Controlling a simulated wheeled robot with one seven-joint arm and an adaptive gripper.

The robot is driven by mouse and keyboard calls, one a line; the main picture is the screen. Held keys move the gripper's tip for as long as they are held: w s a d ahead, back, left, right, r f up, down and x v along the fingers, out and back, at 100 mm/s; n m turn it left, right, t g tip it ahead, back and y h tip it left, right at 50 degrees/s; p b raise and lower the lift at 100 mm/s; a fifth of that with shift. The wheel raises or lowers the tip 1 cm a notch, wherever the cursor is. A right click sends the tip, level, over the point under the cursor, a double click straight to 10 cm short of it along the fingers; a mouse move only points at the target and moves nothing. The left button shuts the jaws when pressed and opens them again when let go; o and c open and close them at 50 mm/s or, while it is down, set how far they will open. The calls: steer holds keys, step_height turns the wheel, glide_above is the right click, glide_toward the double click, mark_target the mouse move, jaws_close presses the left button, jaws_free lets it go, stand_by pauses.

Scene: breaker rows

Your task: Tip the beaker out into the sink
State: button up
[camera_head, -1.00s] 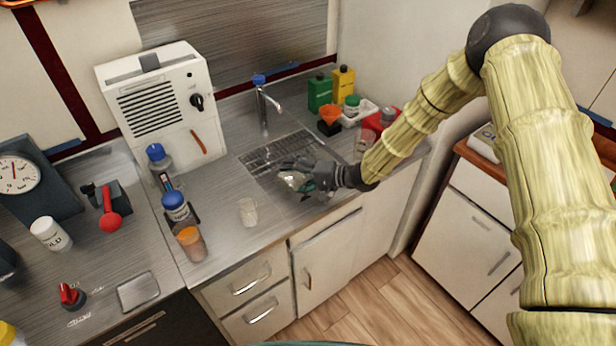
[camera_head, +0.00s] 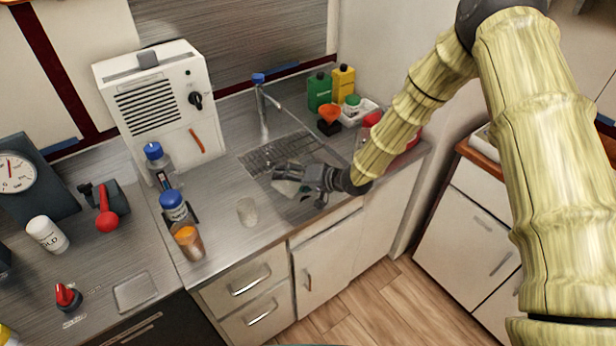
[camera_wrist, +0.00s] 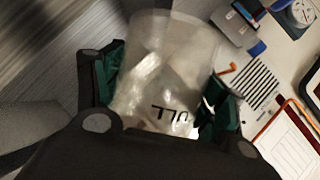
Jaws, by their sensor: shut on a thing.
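The beaker (camera_wrist: 165,75) is a cloudy, see-through vessel with dark lettering, held between the green-padded fingers of my gripper (camera_wrist: 160,95) in the wrist view. In the head view my gripper (camera_head: 285,178) is over the front part of the sink (camera_head: 280,155), and a pale part of the beaker (camera_head: 287,188) shows just below the fingers. The fingers hide much of it there, and I cannot tell its exact tilt or whether it holds anything. The sink is a steel basin with a ribbed, grid-like surface, set in the counter.
The tap (camera_head: 263,100) stands behind the sink. A clear cup (camera_head: 247,210) stands on the counter left of my gripper, with blue-capped (camera_head: 174,207) and orange-topped (camera_head: 188,240) containers farther left. Green (camera_head: 319,92) and yellow (camera_head: 343,80) bottles stand at the back right.

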mark_target(281, 186)
steer(key=shift+s+a+r+n+t+h+b, duration=0.1)
steer(key=shift+r+n+t+h+b, duration=0.6)
steer(key=shift+n, duration=0.4)
steer(key=shift+s+a+n+b, duration=0.1)
steer(key=shift+a+n+b, duration=0.05)
steer(key=shift+n+b, duration=0.3)
steer(key=shift+s+a+r+n+t+h+b, duration=0.3)
steer(key=shift+s+n+t+h+b, duration=0.15)
steer(key=shift+b, duration=0.2)
steer(key=shift+s+a+f+n+t+h+b, duration=0.3)
steer(key=shift+f+n+t+b, duration=0.2)
steer(key=shift+b, duration=0.6)
steer(key=shift+s+a+r+n+t+b, duration=0.35)
steer(key=shift+s+n+b, duration=0.15)
steer(key=shift+n+b, duration=0.15)
steer(key=shift+s+a+f+n+t+h+b, duration=0.15)
steer(key=shift+f+n+t+h+b, duration=0.2)
steer(key=shift+b, duration=0.55)
steer(key=shift+s+a, duration=0.1)
steer(key=shift+s, duration=0.05)
steer(key=shift+r+t+b, duration=0.15)
steer(key=shift+t+b, duration=0.1)
steer(key=shift+b, duration=0.05)
